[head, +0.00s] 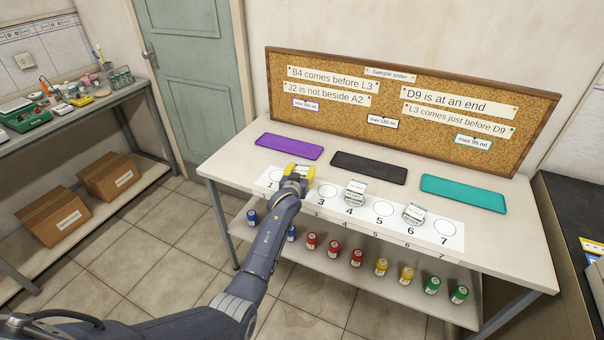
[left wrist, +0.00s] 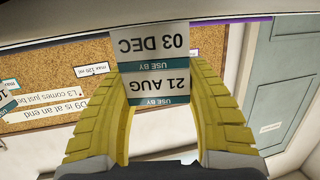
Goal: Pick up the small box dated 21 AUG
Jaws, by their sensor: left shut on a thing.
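The small box dated 21 AUG (left wrist: 158,92) is between the yellow fingers of my left gripper (left wrist: 160,120) in the left wrist view. Its label reads upside down. My left gripper is shut on it, one finger at each side. A box dated 03 DEC (left wrist: 150,43) adjoins it, beyond the fingertips; they look stacked, with 21 AUG on top. In the head view my left gripper (head: 298,172) is over the numbered strip, between marks 1 and 3. My right gripper is not in view.
Other small boxes stand on the strip near mark 4 (head: 356,192) and mark 6 (head: 414,215). Purple (head: 289,147), black (head: 369,168) and teal (head: 463,194) trays lie behind. A cork board (head: 400,105) stands at the back. Coloured jars (head: 357,257) line the lower shelf.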

